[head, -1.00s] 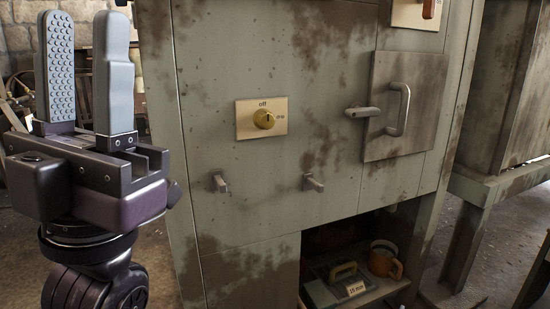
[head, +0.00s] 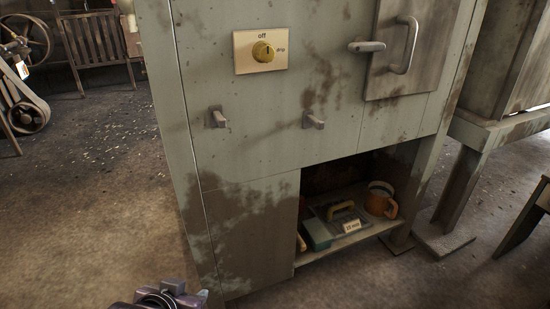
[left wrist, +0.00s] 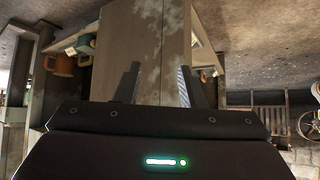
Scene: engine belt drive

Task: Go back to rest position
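My left gripper (left wrist: 158,72) shows in the left wrist view with its two fingers apart and nothing between them. In the head view only a small part of my left arm's end shows at the bottom edge, in front of the foot of the grey-green cabinet (head: 250,240); its fingers cannot be made out there. In the left wrist view the cabinet (left wrist: 150,35) lies beyond the fingers, seen upside down. My right gripper is in neither view.
The cabinet has a yellow knob (head: 263,52) pointing up at "off", two pegs, and a closed-looking door with a handle (head: 403,45). The floor between is clear.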

